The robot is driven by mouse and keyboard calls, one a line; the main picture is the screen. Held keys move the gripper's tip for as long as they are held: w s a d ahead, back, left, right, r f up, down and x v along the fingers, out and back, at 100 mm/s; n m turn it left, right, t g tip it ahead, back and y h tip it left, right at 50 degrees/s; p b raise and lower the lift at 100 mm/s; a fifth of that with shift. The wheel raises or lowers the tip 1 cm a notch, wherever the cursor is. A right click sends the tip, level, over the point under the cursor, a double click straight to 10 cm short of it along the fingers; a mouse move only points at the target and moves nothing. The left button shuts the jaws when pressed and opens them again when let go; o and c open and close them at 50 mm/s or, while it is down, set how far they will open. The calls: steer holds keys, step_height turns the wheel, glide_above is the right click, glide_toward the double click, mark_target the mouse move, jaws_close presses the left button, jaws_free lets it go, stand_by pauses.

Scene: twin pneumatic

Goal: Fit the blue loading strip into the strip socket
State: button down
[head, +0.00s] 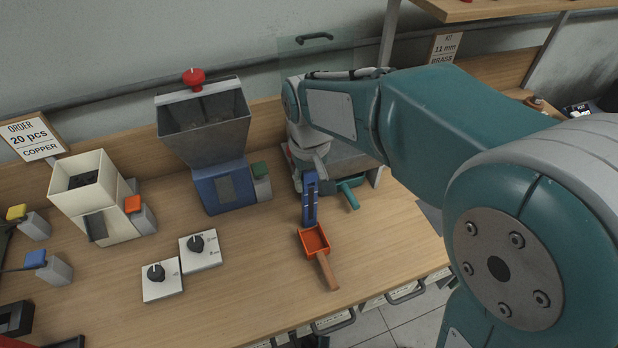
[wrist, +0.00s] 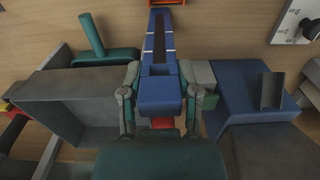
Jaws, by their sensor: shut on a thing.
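The blue loading strip (wrist: 156,92) is between the two fingers of my gripper (wrist: 160,80) in the wrist view, and the gripper is shut on it. The strip has a long dark slot and white marks, and points away from the wrist. In the head view the strip (head: 310,204) hangs below my wrist over the bench, its lower end near the orange scoop. My fingertips are largely hidden there by the wrist. I cannot pick out the strip socket for certain in either view.
An orange scoop (head: 314,240) lies in front of the strip. A blue hopper machine (head: 225,186) stands left of it, and a grey machine with a teal handle (head: 349,191) right. A cream machine (head: 93,205) and two knob boxes (head: 200,252) are farther left.

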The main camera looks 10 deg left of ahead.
steer(key=shift+c, duration=1.6)
jaws_free()
step_height(320, 180, up, 12)
steer(key=shift+r, duration=0.1)
steer(key=s+d+f+m+t, duration=0.1)
steer(key=s+d+m+t, duration=0.1)
steer(key=s+d, duration=0.4)
steer(key=s+d+f+m+t, duration=0.2)
steer(key=s+d, duration=0.4)
steer(key=d, duration=1.1)
steer(key=shift+s+d+m+t, duration=0.3)
steer(key=shift+m+t, duration=0.4)
steer(key=shift+m, duration=0.4)
steer(key=shift+o, duration=0.4)
steer(key=shift+s+d+f, duration=0.2)
steer(key=shift+s+f, duration=0.1)
steer(key=shift+f, duration=0.05)
